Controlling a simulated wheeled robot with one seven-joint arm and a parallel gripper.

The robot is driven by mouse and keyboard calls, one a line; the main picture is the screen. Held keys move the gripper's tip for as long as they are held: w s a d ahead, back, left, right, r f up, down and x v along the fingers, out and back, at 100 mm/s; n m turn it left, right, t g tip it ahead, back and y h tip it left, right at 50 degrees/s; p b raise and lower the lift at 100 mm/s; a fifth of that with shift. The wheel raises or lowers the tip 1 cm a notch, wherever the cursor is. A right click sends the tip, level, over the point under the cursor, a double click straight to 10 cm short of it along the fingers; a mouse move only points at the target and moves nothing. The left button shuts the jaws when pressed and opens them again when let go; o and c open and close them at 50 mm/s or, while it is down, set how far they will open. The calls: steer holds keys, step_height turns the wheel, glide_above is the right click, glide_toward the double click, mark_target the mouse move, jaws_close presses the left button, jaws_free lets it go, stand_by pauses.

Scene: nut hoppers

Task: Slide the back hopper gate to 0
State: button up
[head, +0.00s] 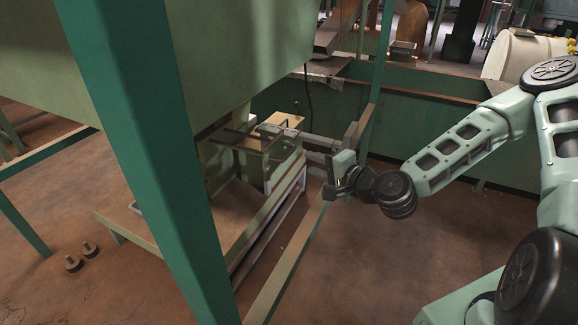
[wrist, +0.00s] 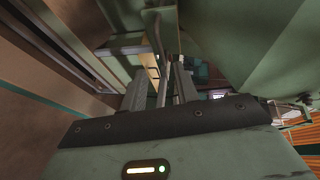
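A large green hopper (head: 235,50) hangs at the upper left of the head view. Below it is a slide assembly of dark rails and a pale plate, probably its gate (head: 282,121); any scale marks are too small to read. My gripper (head: 328,163) is at the right end of this assembly, its fingers partly hidden in the head view. In the wrist view my gripper's two fingers (wrist: 160,90) stand apart. A thin metal bar (wrist: 161,58) shows between or just beyond them; I cannot tell whether they touch it.
A green post (head: 150,150) crosses the near left, and another upright (head: 377,70) stands behind my gripper. A low table (head: 165,225) lies under the hopper. A green wall (head: 425,115) runs behind my arm. The brown floor (head: 370,265) at front centre is clear.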

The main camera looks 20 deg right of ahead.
mark_target(289, 153)
steer(key=b+x, duration=0.3)
steer(key=x, duration=0.7)
jaws_close()
